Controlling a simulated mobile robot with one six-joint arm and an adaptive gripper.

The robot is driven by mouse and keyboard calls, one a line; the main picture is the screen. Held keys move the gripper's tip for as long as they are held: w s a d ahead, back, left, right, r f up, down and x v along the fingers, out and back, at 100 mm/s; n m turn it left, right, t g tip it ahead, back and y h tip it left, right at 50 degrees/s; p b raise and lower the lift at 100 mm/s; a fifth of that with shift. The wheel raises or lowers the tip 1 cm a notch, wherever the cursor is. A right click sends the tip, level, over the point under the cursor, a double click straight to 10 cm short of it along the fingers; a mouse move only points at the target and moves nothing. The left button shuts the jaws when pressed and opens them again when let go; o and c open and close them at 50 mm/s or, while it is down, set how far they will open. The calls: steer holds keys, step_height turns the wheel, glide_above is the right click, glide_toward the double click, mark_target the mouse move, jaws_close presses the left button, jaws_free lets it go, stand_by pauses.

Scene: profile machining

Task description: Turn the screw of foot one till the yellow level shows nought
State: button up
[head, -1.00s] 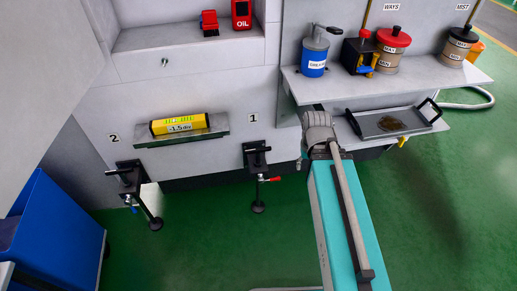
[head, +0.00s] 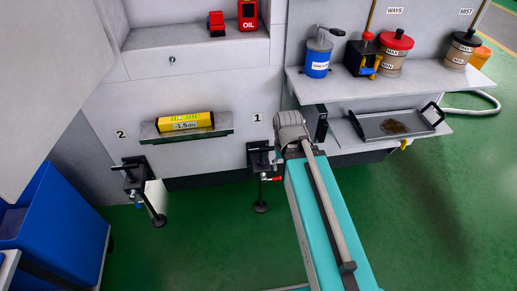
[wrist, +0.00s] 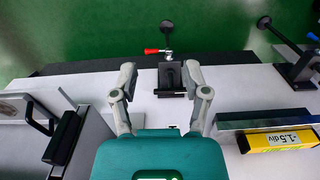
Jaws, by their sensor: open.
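The yellow level (head: 185,122) lies on a ledge on the machine's front and reads -1.5 div; it also shows in the wrist view (wrist: 284,141). Foot one (head: 261,160) is a black bracket under the label 1, with a screw ending in a round pad. In the wrist view, foot one (wrist: 170,76) has a red-handled part (wrist: 153,51) on its screw. My gripper (wrist: 161,80) is open, its fingers on either side of foot one's bracket in that view, with nothing held. Whether they touch it cannot be told. In the head view, my arm hides the fingers.
Foot two (head: 138,180) stands at the left under the label 2. A shelf (head: 400,82) with a blue can (head: 318,58) and jars is at the right, above a drip tray (head: 385,131). A blue cabinet (head: 50,220) stands at the left. The green floor in front is open.

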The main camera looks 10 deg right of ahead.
steer(key=shift+a, duration=0.3)
steer(key=shift+w, duration=0.1)
steer(key=m+b, duration=0.9)
steer(key=m, duration=0.9)
glide_above(261, 148)
step_height(261, 148, down, 9)
steer(key=shift+f, duration=0.25)
step_height(261, 148, down, 14)
steer(key=b, duration=1.4)
steer(key=shift+r, duration=0.25)
